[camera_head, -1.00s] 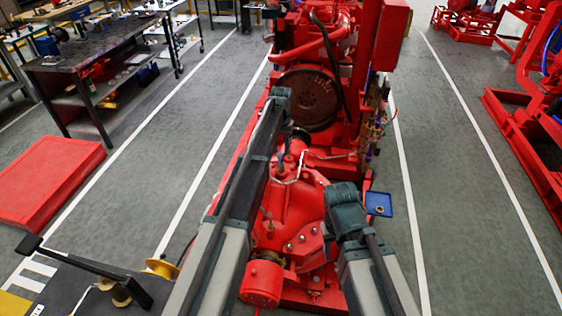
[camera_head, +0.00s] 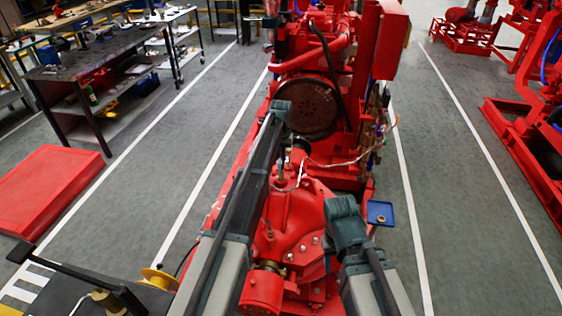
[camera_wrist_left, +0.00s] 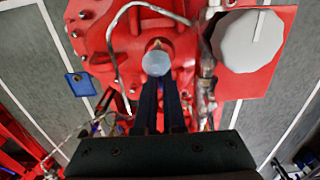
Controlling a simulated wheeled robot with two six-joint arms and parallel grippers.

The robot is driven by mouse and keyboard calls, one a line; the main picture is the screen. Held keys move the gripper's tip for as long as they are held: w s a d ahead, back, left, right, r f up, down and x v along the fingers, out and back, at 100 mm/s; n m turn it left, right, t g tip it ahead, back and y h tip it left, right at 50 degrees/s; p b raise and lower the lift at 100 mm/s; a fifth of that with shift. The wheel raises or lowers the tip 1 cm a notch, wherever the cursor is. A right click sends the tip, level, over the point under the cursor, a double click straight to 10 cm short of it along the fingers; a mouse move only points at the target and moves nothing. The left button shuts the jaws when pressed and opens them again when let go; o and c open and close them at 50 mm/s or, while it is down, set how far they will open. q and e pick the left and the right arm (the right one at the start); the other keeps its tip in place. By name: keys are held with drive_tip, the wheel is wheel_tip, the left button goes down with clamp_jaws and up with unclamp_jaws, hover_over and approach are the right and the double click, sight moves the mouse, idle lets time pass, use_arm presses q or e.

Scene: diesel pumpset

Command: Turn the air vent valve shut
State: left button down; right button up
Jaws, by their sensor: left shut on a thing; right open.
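The red pump (camera_head: 300,215) stands in the middle of the head view. In the left wrist view a small round blue-grey knob (camera_wrist_left: 155,63), which looks like the air vent valve, sits on the red casing (camera_wrist_left: 120,40). My left gripper (camera_wrist_left: 160,84) has its dark fingers close together and shut on this knob. In the head view my left gripper (camera_head: 282,168) points down at the top of the pump; its fingertips are small there. My right gripper (camera_head: 329,262) is open and low over the right side of the pump, partly hidden by its own wrist.
A thin pale pipe (camera_wrist_left: 122,62) curves around the knob. A large white disc (camera_wrist_left: 248,40) is to its right. A blue tray (camera_head: 380,213) sits right of the pump. A workbench (camera_head: 95,75) and a red platform (camera_head: 45,190) are left. Grey floor (camera_head: 445,190) is clear right.

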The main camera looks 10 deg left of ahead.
use_arm(q)
drive_tip(key=shift+m, duration=0.3)
drive_tip(key=m, duration=0.3)
drive_tip(key=shift+m, duration=0.4)
drive_tip(key=m, duration=0.9)
drive_tip(key=shift+m, duration=2.2)
drive_tip(key=c, duration=1)
unclamp_jaws()
